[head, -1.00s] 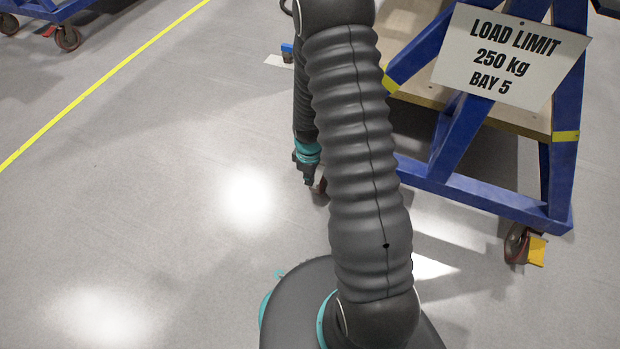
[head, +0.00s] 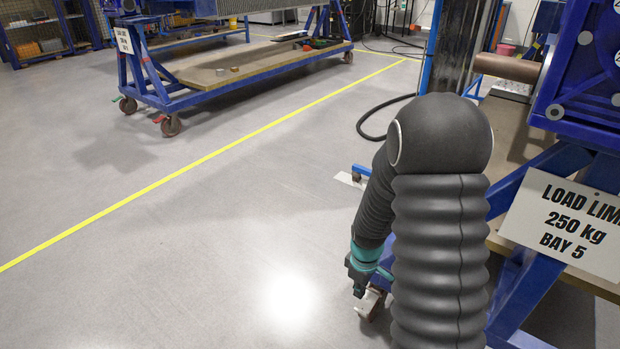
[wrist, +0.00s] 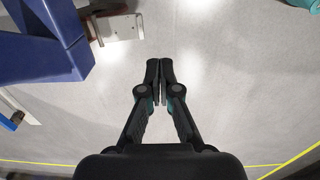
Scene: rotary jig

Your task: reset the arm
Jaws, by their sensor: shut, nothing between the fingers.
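My gripper (wrist: 160,95) shows in the wrist view with its two dark fingers together and nothing between them. Bare grey floor lies beyond the fingertips. In the head view my arm is folded, with its upper part upright and its forearm hanging down on the left. The gripper end (head: 358,275) hangs low there beside a caster of the blue jig frame (head: 520,300), and its fingers are too small and dark to make out. In the wrist view a blue frame part (wrist: 45,45) is at the upper left, apart from the fingers.
A sign reading load limit 250 kg, bay 5 (head: 572,232) hangs on the frame at right. A blue wheeled cart (head: 235,80) stands at the back left. A yellow line (head: 195,163) crosses the floor. The floor at left (head: 90,280) is clear.

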